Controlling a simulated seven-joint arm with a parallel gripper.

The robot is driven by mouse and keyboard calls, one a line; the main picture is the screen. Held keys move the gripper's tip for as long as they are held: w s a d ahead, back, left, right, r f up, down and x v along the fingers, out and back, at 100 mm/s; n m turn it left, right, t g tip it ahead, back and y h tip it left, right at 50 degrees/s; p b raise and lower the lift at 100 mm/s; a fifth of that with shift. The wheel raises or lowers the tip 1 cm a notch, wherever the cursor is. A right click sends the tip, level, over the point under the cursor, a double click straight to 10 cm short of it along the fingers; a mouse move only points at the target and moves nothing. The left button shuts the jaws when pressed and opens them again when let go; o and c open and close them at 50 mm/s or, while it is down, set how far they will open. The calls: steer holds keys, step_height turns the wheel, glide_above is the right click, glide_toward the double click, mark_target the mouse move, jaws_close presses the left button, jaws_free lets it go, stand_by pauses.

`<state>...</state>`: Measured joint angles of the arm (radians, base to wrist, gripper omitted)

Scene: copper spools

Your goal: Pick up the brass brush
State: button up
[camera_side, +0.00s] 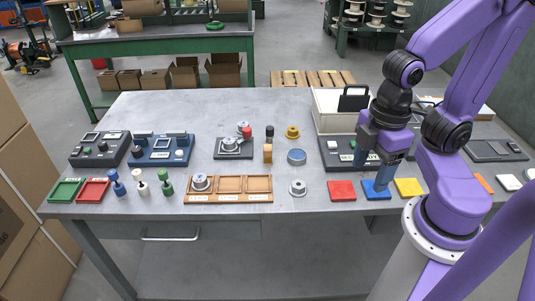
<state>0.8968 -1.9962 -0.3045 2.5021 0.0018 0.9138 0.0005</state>
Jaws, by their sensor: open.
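I cannot clearly make out a brass brush. A small upright piece with a tan block (268,154) and a dark top stands mid-table and may be it, but it is too small to tell. A yellow brass-coloured round piece (292,132) sits just behind and to its right. My gripper (372,176) points down at the right of the table, over or near the blue square (376,190). Its blue-grey fingers are apart, and I see nothing between them. It is well to the right of the tan piece and partly hides a dark device behind it.
A wooden tray (228,197) with compartments lies at the front middle. A blue-grey round piece (297,157) and a metal disc (298,188) lie between the tan piece and my gripper. Red (341,191) and yellow (408,188) squares flank the blue one. A pale bin (328,112) stands behind.

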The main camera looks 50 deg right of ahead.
steer(key=m, duration=0.4)
glide_above(268, 147)
steer(key=f, duration=1.2)
steer(key=shift+w+a+f, duration=0.15)
steer(key=shift+w, duration=0.05)
steer(key=shift+s+f, duration=0.2)
steer(key=shift+f, duration=2.45)
steer(key=c, duration=1.1)
